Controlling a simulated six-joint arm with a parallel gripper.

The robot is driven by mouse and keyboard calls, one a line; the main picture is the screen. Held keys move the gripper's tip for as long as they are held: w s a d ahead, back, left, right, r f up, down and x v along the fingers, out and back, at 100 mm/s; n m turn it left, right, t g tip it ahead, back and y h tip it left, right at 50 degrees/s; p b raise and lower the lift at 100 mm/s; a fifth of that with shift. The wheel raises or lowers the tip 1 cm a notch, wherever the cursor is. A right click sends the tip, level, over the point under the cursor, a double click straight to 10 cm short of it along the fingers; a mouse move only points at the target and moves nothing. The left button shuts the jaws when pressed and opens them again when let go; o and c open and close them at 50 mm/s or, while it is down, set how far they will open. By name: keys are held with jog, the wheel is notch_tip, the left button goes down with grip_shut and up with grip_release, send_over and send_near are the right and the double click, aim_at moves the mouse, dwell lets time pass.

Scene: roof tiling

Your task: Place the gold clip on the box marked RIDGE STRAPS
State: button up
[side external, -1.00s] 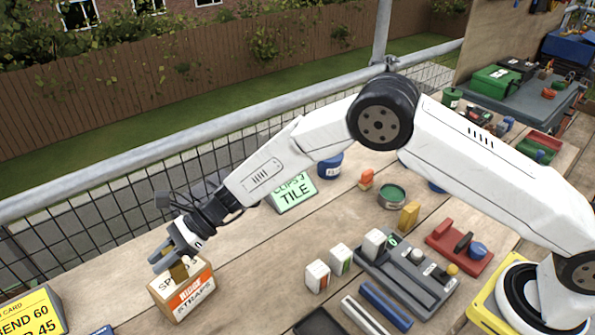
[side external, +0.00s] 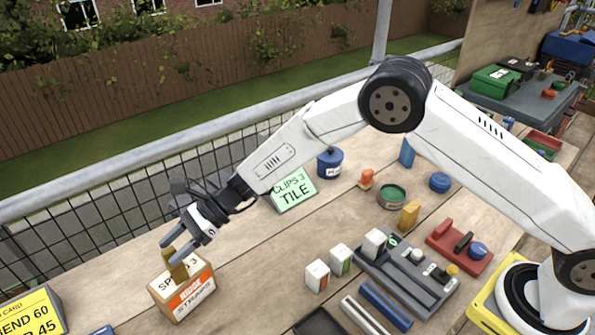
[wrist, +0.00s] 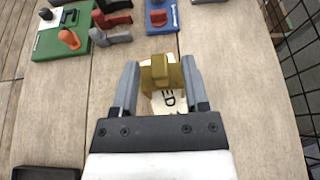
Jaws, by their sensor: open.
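The gold clip (side external: 177,265) stands upright on top of the cardboard box marked RIDGE STRAPS (side external: 187,298), at the lower left in the side view. My gripper (side external: 177,246) is just above the clip with its fingers apart and nothing held. In the wrist view my gripper (wrist: 159,64) is open, with the gold clip (wrist: 160,74) showing between the two fingers and a gap on either side.
A yellow card (side external: 28,314) is left of the box. A green CLIPS 3 TILE sign (side external: 294,191) and a blue pot (side external: 330,162) stand farther back. Small white boxes (side external: 317,275) and a grey tray (side external: 425,285) are to the right. Bench between box and sign is clear.

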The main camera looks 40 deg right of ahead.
jog(key=v, duration=0.8)
jog(key=shift+d, duration=0.35)
jog(key=shift+r, duration=0.15)
jog(key=s+d+n+t+h, duration=0.1)
jog(key=s+d+n+h, duration=0.5)
jog(key=d, duration=0.8)
jog(key=s+d+n+t+h, duration=0.1)
jog(key=s+d+n+h, duration=0.6)
jog(key=s+d+n, duration=0.5)
jog(key=s+d, duration=0.3)
jog(key=shift+d+r+t, duration=0.25)
jog(key=shift+r+t, duration=0.05)
jog(key=shift+r, duration=0.05)
